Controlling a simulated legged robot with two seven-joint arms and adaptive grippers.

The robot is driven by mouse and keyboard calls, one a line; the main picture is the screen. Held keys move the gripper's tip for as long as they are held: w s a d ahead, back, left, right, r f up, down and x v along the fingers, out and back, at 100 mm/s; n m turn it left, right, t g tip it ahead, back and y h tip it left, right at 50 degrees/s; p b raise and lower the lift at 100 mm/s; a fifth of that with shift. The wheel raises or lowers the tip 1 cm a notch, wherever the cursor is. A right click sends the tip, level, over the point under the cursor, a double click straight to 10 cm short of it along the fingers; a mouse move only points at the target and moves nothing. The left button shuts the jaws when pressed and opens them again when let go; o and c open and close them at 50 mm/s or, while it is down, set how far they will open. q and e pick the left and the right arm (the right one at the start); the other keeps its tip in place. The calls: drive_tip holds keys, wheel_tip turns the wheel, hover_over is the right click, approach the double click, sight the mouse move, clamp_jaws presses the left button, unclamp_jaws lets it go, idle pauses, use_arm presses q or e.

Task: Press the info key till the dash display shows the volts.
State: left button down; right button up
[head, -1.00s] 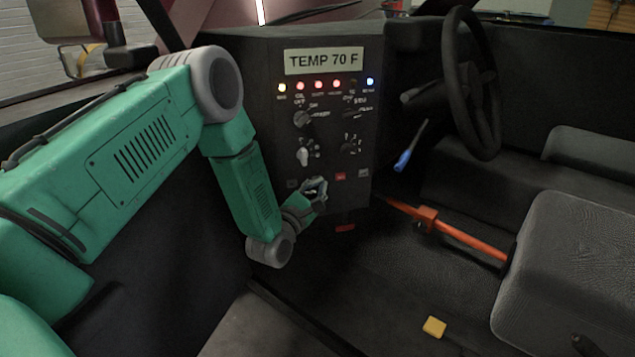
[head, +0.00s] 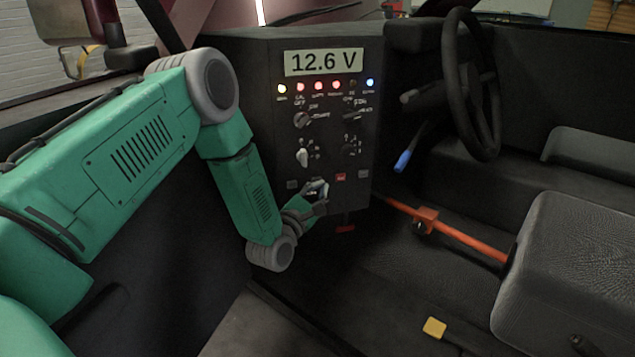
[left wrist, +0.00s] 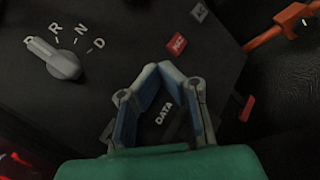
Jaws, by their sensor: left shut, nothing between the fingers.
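The dash display (head: 323,62) at the top of the dark panel reads "12.6 V". My left gripper (head: 320,188) is at the lower part of the panel, among the small keys. In the left wrist view its fingers (left wrist: 172,70) are shut with their tips together and hold nothing. A "DATA" label (left wrist: 165,108) shows between the fingers. I cannot read the word info on any key, and part of the key row is hidden by the gripper. I cannot tell whether the fingertips touch the panel. My right gripper is not in view.
A red key (head: 340,177) and a grey key (head: 363,174) sit right of the gripper. A selector knob marked R, N, D (left wrist: 55,60) is nearby. An orange bar (head: 465,237) crosses right of the panel. A steering wheel (head: 468,85) stands farther right.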

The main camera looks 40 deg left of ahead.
use_arm(q)
drive_tip(key=shift+s+d, duration=0.1)
drive_tip(key=shift+s, duration=0.05)
drive_tip(key=shift+s+d+p, duration=0.2)
drive_tip(key=shift+s+d, duration=0.6)
drive_tip(key=shift+d, duration=0.2)
drive_tip(key=shift+s+d+p, duration=0.2)
drive_tip(key=shift+s+d, duration=0.55)
drive_tip(key=shift+d, duration=0.2)
drive_tip(key=s+d+f+m+g+h+p, duration=0.2)
drive_tip(key=s+d+f+m+g+p, duration=0.1)
drive_tip(key=s+d+f+m+g, duration=0.4)
drive_tip(key=s+d+f+m+g+h+p, duration=0.1)
drive_tip(key=s+d+f+m+g+p, duration=0.2)
drive_tip(key=s+m, duration=0.55)
drive_tip(key=s+a+m+g+p, duration=0.1)
drive_tip(key=s+m+g, duration=0.3)
drive_tip(key=s+m, duration=0.3)
drive_tip(key=s+a+f+m+g+y+p, duration=0.1)
drive_tip(key=s+m+g, duration=0.4)
drive_tip(key=s, duration=1)
drive_tip(key=m+p, duration=0.1)
drive_tip(key=m, duration=0.1)
drive_tip(key=shift+s+a+f+m, duration=0.2)
drive_tip(key=shift+a+f+m, duration=0.05)
drive_tip(key=shift+m, duration=0.1)
